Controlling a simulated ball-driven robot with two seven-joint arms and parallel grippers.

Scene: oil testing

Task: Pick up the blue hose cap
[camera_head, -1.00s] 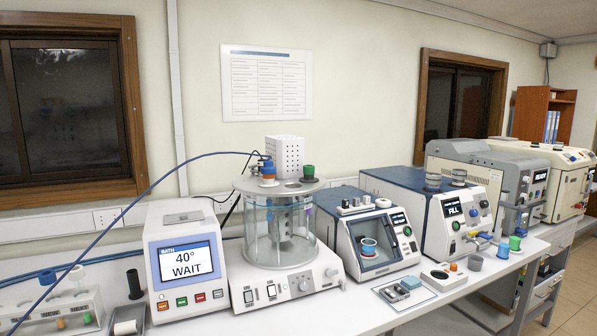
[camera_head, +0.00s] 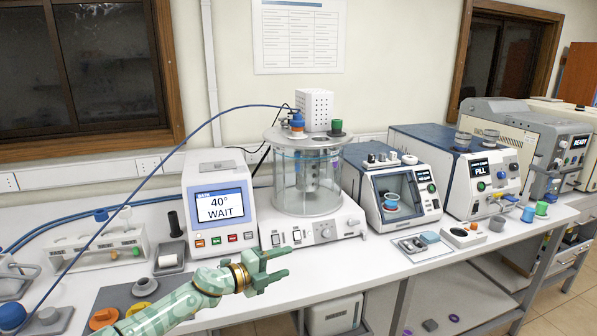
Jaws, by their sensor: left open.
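A blue cap (camera_head: 297,121) sits on the lid of the glass bath (camera_head: 305,185), above an orange ring, where the thin blue hose (camera_head: 200,124) ends. My left gripper (camera_head: 286,263) is open and empty. It is in front of the bath's white base, lower than the cap and well apart from it. My right gripper is not in view.
A green cap (camera_head: 336,127) and a white perforated box (camera_head: 314,109) share the lid with the blue cap. The display unit (camera_head: 220,200) stands left of the bath. The hose crosses the left side.

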